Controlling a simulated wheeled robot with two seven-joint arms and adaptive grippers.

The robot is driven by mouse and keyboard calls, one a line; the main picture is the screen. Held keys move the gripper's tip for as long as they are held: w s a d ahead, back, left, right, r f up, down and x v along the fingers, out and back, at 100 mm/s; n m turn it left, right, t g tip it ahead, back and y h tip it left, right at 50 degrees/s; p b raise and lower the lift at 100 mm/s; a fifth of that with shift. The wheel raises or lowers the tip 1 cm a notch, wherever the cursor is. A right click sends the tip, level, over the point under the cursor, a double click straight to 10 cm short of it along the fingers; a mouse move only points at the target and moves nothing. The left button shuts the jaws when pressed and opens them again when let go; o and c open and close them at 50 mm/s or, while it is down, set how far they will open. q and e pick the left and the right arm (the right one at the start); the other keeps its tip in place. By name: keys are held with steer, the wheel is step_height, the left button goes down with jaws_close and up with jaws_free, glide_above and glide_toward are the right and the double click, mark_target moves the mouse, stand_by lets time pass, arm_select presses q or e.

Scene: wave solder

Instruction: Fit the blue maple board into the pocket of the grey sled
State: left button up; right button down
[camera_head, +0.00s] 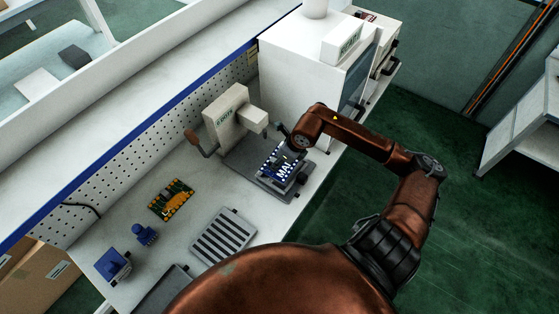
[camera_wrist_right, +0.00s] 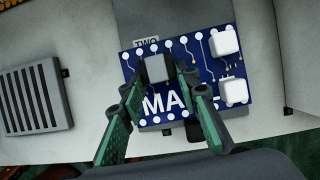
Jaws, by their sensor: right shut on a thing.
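The blue maple board (camera_wrist_right: 205,75) has white lettering starting "MA", pale round pads, white blocks and a dark grey block (camera_wrist_right: 154,69). In the head view the board (camera_head: 286,172) is over the grey sled (camera_head: 281,192) at the bench's front edge. My right gripper (camera_wrist_right: 163,72) is shut on the dark block, and its fingers cover part of the lettering. In the head view the gripper (camera_head: 284,154) is above the board. Sled edges (camera_wrist_right: 258,110) show around the board. The pocket is hidden beneath it, and I cannot tell whether the board is seated. My left gripper is out of view.
A white press (camera_head: 229,117) with a side lever stands behind the sled. A large white cabinet (camera_head: 305,75) is behind to the right. A slotted grey tray (camera_head: 223,237), a green-gold board (camera_head: 171,200) and blue parts (camera_head: 113,264) lie to the left.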

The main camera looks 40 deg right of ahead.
mark_target(281, 167)
steer(key=shift+d, duration=0.3)
steer(key=shift+m, duration=0.3)
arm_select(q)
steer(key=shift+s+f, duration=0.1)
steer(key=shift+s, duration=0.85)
arm_select(e)
steer(key=shift+f+b, duration=0.45)
steer(key=shift+b, duration=0.15)
steer(key=shift+f+b, duration=1.45)
steer(key=shift+f, duration=0.45)
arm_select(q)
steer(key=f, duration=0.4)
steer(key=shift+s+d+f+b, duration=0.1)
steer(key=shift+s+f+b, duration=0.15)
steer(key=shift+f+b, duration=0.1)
arm_select(e)
steer(key=shift+f, duration=0.4)
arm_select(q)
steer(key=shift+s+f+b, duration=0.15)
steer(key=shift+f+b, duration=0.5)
arm_select(e)
steer(key=shift+w+f, duration=0.1)
steer(key=shift+f, duration=0.5)
